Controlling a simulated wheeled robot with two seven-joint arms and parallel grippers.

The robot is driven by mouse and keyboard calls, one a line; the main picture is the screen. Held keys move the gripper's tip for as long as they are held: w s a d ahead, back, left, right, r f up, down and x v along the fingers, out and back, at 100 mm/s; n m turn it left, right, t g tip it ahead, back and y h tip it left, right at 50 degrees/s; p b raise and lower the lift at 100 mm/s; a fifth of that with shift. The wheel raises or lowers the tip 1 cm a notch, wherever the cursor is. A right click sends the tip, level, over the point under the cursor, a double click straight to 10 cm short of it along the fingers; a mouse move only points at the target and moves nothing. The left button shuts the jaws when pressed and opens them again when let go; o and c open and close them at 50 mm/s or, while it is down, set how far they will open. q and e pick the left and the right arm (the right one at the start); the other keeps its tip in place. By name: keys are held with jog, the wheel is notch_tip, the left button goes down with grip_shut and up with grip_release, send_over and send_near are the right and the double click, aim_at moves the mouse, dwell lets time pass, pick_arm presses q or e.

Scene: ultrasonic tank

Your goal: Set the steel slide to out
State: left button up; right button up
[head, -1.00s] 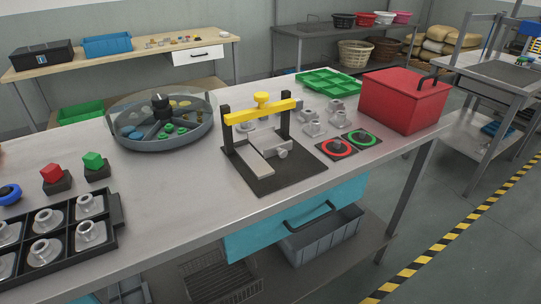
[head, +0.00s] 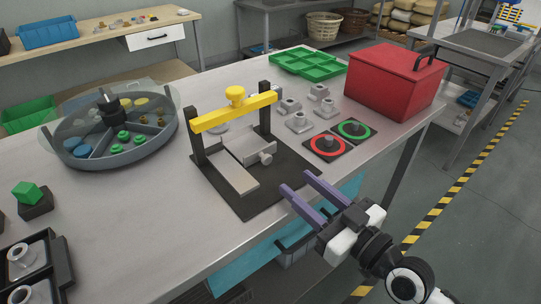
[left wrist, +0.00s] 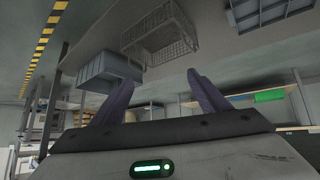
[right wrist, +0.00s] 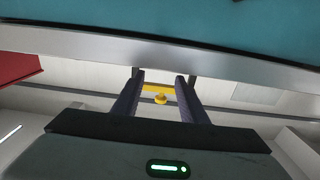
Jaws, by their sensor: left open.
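The fixture has a dark base plate (head: 265,196), two black posts and a yellow crossbar (head: 215,116) with a yellow knob on top. Under the bar lies the steel slide (head: 236,178), a flat pale strip pointing toward the table's front. My right gripper (head: 296,181) is open and empty, at the table's front edge near the plate's right corner. In the right wrist view the yellow knob (right wrist: 160,99) shows between its fingers. My left gripper (left wrist: 160,79) is open and empty, outside the head view.
A round divided tray (head: 110,155) stands left of the fixture. Green and red ring pads (head: 340,148), grey fittings, a green tray (head: 307,66) and a red box (head: 390,90) stand right and behind.

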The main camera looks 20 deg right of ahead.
aim_at(268, 161)
jog(key=p+x, duration=0.1)
jog(key=x, duration=0.7)
jog(key=shift+w+a, duration=0.25)
jog(key=shift+w, duration=0.05)
grip_shut()
